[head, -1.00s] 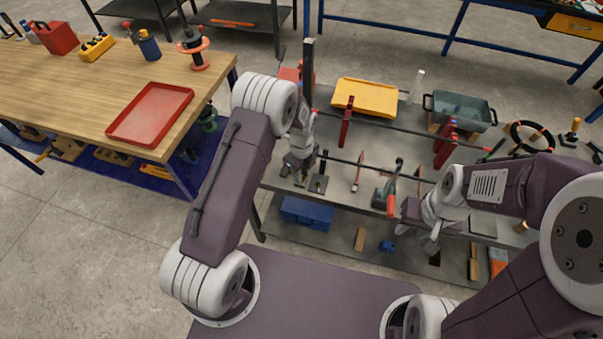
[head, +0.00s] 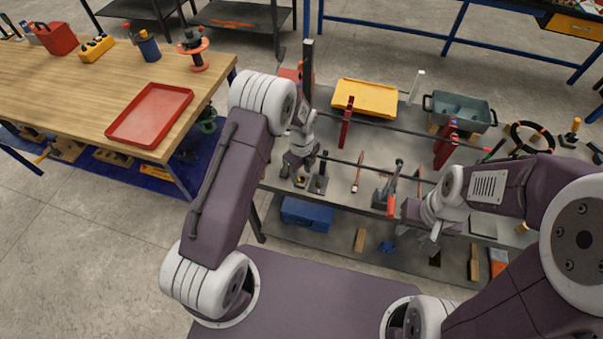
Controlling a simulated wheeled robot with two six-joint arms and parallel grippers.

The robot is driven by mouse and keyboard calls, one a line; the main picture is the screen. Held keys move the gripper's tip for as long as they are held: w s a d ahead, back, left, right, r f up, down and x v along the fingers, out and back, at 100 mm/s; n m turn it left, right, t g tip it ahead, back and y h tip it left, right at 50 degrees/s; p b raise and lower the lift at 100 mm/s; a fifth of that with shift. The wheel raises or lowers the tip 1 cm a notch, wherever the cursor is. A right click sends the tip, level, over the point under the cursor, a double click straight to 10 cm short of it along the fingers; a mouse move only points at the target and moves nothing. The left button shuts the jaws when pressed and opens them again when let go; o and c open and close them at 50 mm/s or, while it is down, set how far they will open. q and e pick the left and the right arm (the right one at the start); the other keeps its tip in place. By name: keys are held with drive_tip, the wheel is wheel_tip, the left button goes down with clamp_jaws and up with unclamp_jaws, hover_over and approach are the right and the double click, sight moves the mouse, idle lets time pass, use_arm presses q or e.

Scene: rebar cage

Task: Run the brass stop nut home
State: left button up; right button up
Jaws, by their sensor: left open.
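My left gripper (head: 297,174) is open at the left end of the grey bench, beside a small dark upright block (head: 318,185). A small brass-coloured piece (head: 299,181) shows just below its fingers. It may be the stop nut, but it is too small to tell, and I cannot tell whether the fingers touch it. A thin dark rod (head: 342,162) runs to the right from near the block. My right gripper (head: 420,238) is over the bench's front edge, right of a grey clamp with a red handle (head: 391,204). Its fingers are too small to read.
A yellow tray (head: 366,98) and a grey-green bin (head: 460,110) stand at the back of the bench (head: 340,190). Dark red uprights (head: 346,122) rise from it. A blue box (head: 306,214) is on the shelf below. A wooden table with a red tray (head: 150,114) stands left.

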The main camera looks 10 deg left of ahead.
use_arm(q)
wheel_tip(320, 180, up, 8)
drive_tip(key=shift+b, duration=0.3)
wheel_tip(320, 180, up, 6)
drive_tip(key=t, duration=0.1)
hover_over(301, 177)
drive_tip(key=a, duration=0.1)
drive_tip(key=s+a+r+n, duration=0.2)
drive_tip(key=s, duration=0.1)
drive_tip(key=s+a+f+n, duration=0.1)
drive_tip(key=s+f+n, duration=0.1)
drive_tip(key=s+n, duration=1.3)
drive_tip(key=n, duration=0.7)
drive_tip(key=shift+s+f, duration=0.3)
drive_tip(key=shift+s, duration=0.05)
